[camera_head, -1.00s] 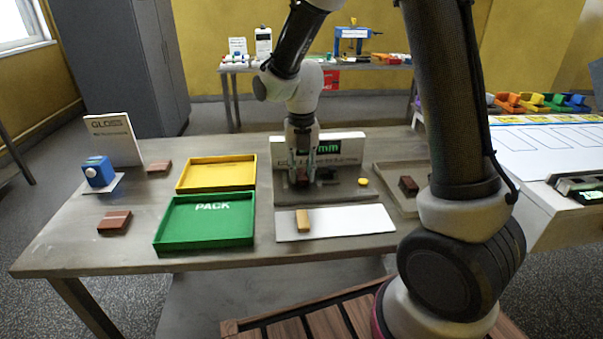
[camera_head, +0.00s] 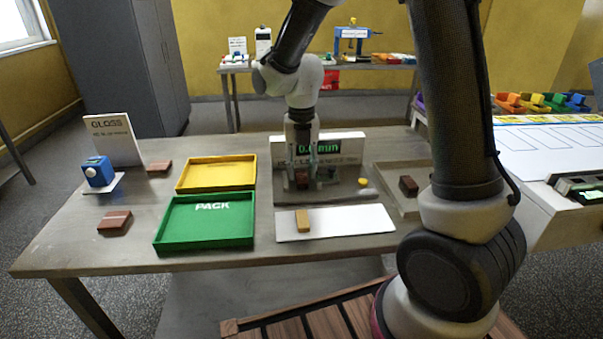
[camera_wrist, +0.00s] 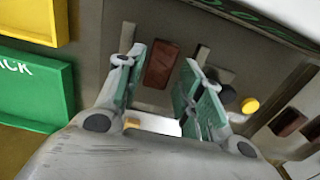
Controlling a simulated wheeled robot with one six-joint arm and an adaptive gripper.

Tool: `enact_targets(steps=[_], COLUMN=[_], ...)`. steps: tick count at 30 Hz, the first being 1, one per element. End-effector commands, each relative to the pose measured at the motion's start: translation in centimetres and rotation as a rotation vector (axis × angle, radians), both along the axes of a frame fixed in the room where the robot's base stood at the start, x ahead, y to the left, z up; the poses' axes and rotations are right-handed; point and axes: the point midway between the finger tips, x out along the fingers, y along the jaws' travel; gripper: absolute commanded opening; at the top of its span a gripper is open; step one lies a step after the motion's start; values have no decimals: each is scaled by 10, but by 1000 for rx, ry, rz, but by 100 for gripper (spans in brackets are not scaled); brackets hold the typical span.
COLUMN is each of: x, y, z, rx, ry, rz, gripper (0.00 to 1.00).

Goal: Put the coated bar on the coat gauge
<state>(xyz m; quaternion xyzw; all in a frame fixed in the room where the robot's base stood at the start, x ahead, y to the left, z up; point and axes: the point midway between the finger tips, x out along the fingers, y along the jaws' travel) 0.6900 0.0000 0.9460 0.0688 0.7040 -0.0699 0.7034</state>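The coat gauge (camera_head: 342,190) is a grey base with an upright back panel and a green display, whose reading is partly hidden by my wrist. A dark brown coated bar (camera_head: 302,178) is on the gauge base; it also shows in the wrist view (camera_wrist: 161,66). My gripper (camera_head: 303,166) is over the gauge, pointing down. In the wrist view my fingers (camera_wrist: 164,60) are spread on either side of the bar, with gaps between them and it. The bar's underside is hidden.
A white mat (camera_head: 345,224) with a tan block (camera_head: 302,220) lies in front of the gauge. A green PACK tray (camera_head: 205,240) and a yellow tray (camera_head: 215,161) are to the left. Other brown bars (camera_head: 115,222) lie further left.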

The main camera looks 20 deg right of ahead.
Motion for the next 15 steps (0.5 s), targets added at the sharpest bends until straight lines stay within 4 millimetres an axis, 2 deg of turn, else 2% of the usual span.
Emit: enact_targets(steps=[3, 9, 15], x=[1, 1, 0], y=[0, 0, 0], z=[29, 72, 96], rx=[2, 2, 1], ry=[-5, -5, -1], rz=[0, 0, 0], gripper=[37, 37, 37])
